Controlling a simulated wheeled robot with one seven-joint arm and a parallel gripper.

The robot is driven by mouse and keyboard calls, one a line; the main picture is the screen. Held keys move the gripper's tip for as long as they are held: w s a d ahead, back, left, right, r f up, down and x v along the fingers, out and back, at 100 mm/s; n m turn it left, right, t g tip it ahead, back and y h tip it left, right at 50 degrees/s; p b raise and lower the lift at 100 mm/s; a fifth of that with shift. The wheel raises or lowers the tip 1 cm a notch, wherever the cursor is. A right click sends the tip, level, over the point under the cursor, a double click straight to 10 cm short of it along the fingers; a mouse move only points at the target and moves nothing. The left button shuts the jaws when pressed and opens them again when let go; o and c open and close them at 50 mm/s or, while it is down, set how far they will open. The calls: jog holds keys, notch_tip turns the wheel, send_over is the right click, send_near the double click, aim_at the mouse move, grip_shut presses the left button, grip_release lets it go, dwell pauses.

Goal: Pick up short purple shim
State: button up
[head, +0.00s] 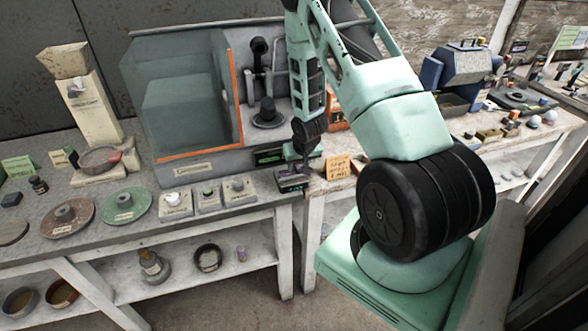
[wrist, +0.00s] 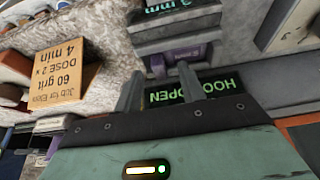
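A small purple block, which looks like the short purple shim (wrist: 162,66), sits against a grey gauge-like device (wrist: 176,32) in the wrist view. Part of the block is dark and shaded, and the right fingertip overlaps it. My gripper (wrist: 161,66) has its two fingers apart, with the block at or just beyond the tips; I cannot tell whether they touch it. In the head view my gripper (head: 297,166) points down just above the small dark device (head: 291,183) at the bench edge. The shim is not clear there.
A hood cabinet (head: 185,165) with an orange-edged glass front stands behind left, with a green-lettered display (head: 269,157). An orange job card (head: 340,168) stands right of my gripper. Small labelled stands (head: 207,198) and round discs (head: 124,205) line the bench to the left.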

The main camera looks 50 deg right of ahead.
aim_at(298, 168)
jog(key=shift+w+d+f, duration=0.1)
jog(key=shift+w+f, duration=0.05)
jog(key=shift+f, duration=0.3)
grip_shut()
jog(key=shift+r, duration=0.1)
notch_tip(298, 168, up, 10)
jog(key=b, duration=0.2)
dwell(0.4)
